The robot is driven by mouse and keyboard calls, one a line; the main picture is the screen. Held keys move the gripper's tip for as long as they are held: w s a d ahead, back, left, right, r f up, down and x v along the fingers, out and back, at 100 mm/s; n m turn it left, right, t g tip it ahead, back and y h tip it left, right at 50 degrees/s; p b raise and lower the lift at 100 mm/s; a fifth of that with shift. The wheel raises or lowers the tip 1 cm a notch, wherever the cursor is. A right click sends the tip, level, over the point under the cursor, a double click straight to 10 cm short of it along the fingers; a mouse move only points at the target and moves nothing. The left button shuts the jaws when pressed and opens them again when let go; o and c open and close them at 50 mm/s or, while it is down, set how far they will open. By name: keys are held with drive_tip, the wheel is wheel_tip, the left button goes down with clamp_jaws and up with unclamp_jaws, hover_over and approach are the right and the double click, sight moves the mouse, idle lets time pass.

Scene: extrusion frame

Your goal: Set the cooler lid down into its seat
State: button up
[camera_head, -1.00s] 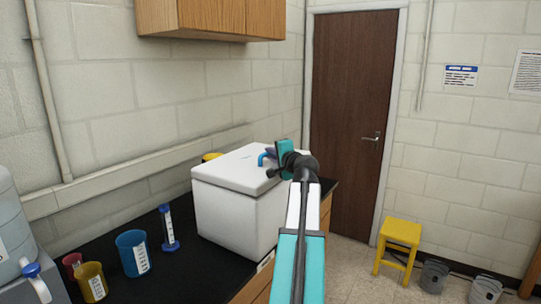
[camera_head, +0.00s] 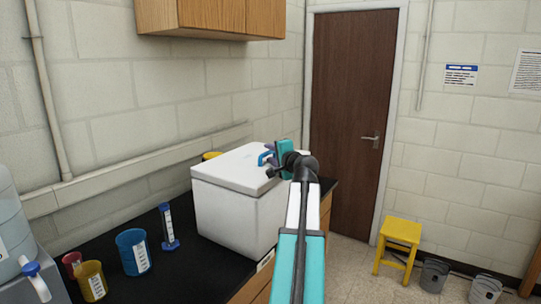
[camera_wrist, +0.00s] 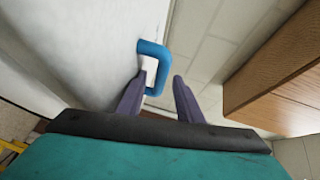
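The cooler (camera_head: 235,212) is a white box standing on the black counter. Its white lid (camera_head: 228,166) lies over its top, looking about level; a thin seam runs below its edge, and I cannot tell how deep it sits. A blue loop handle (camera_head: 264,158) rises from the lid and also shows in the wrist view (camera_wrist: 163,72). My gripper (camera_wrist: 158,76) is at the handle with its two purple fingers apart. The handle's bar lies between the fingers, with visible gaps. In the head view my gripper (camera_head: 272,165) partly hides the handle and the lid's right side.
A blue beaker (camera_head: 133,253), a yellow beaker (camera_head: 92,281), a red cup (camera_head: 72,264) and a blue-based cylinder (camera_head: 168,228) stand left of the cooler. A wooden cabinet (camera_head: 210,18) hangs above. A yellow stool (camera_head: 399,240) stands on the floor at right.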

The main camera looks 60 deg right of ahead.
drive_tip(key=shift+s+a+f, duration=0.1)
drive_tip(key=b+v, duration=0.3)
drive_tip(key=v, duration=1)
drive_tip(key=shift+s+r, duration=0.2)
drive_tip(key=shift+s, duration=0.05)
drive_tip(key=shift+a, duration=0.1)
